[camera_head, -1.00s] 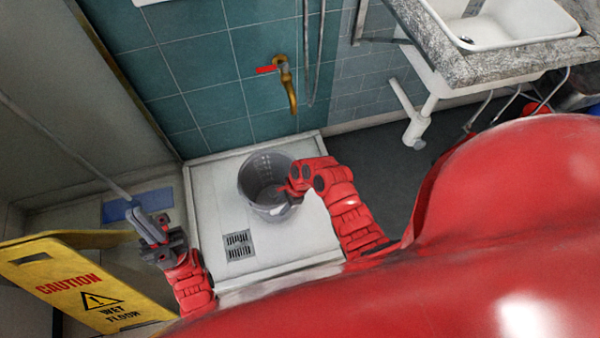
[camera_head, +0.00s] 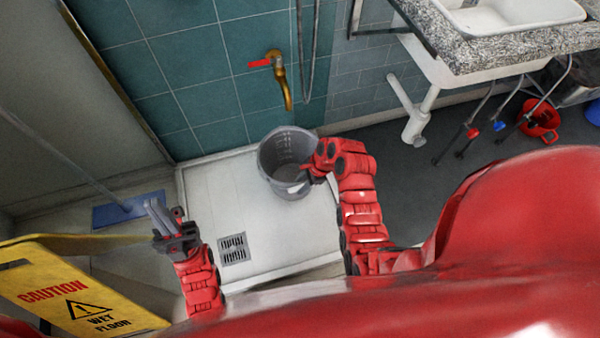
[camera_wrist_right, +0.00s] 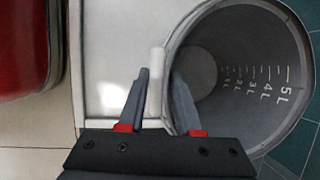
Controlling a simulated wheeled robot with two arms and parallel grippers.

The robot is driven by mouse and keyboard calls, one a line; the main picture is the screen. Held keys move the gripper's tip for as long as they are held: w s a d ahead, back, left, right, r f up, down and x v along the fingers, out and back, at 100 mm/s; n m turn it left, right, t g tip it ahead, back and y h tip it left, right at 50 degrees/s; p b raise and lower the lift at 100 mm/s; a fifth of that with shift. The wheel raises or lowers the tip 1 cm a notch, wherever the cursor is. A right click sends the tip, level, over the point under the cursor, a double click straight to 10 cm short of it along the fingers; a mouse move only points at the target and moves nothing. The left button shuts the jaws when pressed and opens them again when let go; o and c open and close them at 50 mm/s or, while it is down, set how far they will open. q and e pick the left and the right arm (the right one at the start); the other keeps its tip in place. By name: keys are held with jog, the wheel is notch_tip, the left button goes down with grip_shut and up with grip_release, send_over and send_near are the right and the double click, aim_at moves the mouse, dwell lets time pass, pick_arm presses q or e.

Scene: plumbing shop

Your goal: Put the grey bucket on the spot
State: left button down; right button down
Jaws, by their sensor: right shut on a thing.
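The grey bucket (camera_head: 284,160) is upright at the back of the white shower tray (camera_head: 205,205), in front of the brass tap with a red lever (camera_head: 279,78). I cannot tell whether its base touches the tray. My right gripper (camera_head: 316,172) is shut on the bucket's near right rim. In the right wrist view my right gripper (camera_wrist_right: 160,95) has one finger inside the bucket (camera_wrist_right: 240,80) and one outside, with litre marks on the inner wall. My left gripper (camera_head: 158,213) is left of the tray, clear of the bucket. I see no distinct marking for the spot.
A floor drain (camera_head: 233,248) lies in the tray. A yellow wet floor sign (camera_head: 75,290) stands at lower left, near a blue flat mop (camera_head: 128,208). A sink (camera_head: 510,15) on a stone top and its white pipe (camera_head: 418,120) are at right. The tray's middle is clear.

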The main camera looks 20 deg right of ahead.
jog(key=w+d+f+b, duration=0.1)
jog(key=w+f+b, duration=0.2)
jog(key=w, duration=0.3)
jog(key=shift+w+d+f, duration=0.3)
jog(key=shift+d+f, duration=0.05)
jog(key=shift+f, duration=0.2)
jog(key=c, duration=0.6)
grip_release()
